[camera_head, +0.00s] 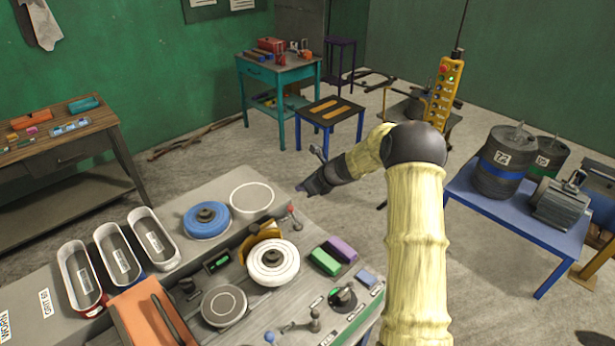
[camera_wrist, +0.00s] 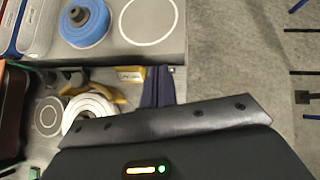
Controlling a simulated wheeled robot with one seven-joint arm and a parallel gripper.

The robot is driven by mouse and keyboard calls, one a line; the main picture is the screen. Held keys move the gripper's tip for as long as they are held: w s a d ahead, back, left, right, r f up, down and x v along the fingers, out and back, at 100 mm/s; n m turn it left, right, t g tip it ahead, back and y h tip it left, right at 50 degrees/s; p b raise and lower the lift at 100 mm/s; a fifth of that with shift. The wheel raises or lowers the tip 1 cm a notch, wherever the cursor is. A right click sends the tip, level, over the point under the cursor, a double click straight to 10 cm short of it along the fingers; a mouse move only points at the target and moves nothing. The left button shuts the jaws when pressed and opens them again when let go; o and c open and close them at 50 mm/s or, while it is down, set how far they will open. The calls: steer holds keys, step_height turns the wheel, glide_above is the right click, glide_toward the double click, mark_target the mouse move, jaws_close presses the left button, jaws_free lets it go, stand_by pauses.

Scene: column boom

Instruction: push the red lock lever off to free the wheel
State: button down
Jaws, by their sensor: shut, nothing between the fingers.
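The red lock lever (camera_head: 291,207) is a small red-tipped handle on a grey stem at the bench's far right edge, beside the wheel. The white wheel (camera_head: 273,262) sits in front of a yellow guard (camera_head: 262,234); it also shows partly in the wrist view (camera_wrist: 92,108). My gripper (camera_head: 300,188) is dark and shut, with nothing between its fingers. In the head view its tip is just above the lever's red tip; I see no clear contact.
A blue wheel (camera_head: 207,220) and a white-ringed empty disc spot (camera_head: 252,197) lie behind the white wheel. Green and purple blocks (camera_head: 341,248) and a dark knob (camera_head: 343,297) are to the right. Several bins (camera_head: 118,254) stand at left.

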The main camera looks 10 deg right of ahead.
steer(key=r, duration=0.1)
steer(key=d+r, duration=0.1)
steer(key=r, duration=0.2)
steer(key=shift+d+r+b, duration=0.3)
steer(key=s+f+n+g+h+b, duration=0.1)
steer(key=s+n+g+h+b, duration=0.1)
steer(key=s+n, duration=1.1)
steer(key=s+f+n+g+h+b, duration=0.2)
steer(key=s+n+h, duration=0.2)
steer(key=s+n, duration=1)
steer(key=s, duration=1)
steer(key=shift+a+b, duration=0.3)
steer(key=shift+b, duration=0.05)
